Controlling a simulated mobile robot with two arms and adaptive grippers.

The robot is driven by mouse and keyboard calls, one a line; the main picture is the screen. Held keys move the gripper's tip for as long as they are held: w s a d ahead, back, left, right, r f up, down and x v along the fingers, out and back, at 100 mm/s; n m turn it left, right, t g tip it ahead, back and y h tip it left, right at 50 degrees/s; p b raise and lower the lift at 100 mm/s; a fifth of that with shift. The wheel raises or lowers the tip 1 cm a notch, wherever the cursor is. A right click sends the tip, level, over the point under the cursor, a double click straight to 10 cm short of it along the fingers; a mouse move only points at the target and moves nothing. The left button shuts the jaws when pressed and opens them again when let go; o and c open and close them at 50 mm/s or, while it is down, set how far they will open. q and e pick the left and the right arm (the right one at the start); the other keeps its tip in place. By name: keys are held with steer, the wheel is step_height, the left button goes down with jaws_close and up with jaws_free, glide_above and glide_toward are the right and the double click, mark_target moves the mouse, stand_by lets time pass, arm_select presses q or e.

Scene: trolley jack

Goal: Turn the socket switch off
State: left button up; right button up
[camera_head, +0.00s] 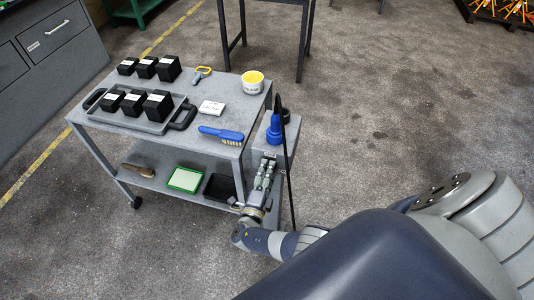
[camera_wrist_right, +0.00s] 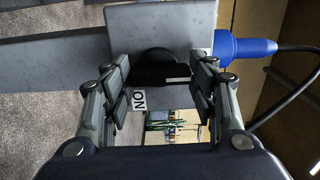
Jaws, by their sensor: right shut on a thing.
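The socket switch (camera_wrist_right: 160,66) is a black knob on a grey box (camera_wrist_right: 160,18) in the right wrist view. A sideways "ON" label (camera_wrist_right: 140,99) sits beside it. My right gripper (camera_wrist_right: 163,75) has a finger on each side of the knob and is shut on it. In the head view my right gripper (camera_head: 267,172) is at the front of the grey socket box (camera_head: 290,135) on the trolley's right end, and it hides the switch there. A blue plug (camera_head: 273,130) is in the box, and shows in the right wrist view (camera_wrist_right: 238,46) with its cable. My left gripper is not in view.
The grey trolley (camera_head: 185,140) carries black labelled blocks (camera_head: 168,68), a tray, a blue brush (camera_head: 222,134), a white tub (camera_head: 253,86) and a white box (camera_head: 211,107). A black cable (camera_head: 288,175) hangs beside my right arm.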

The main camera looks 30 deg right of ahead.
steer(key=o, duration=1.1)
steer(key=shift+c, duration=0.2)
steer(key=v, duration=1.2)
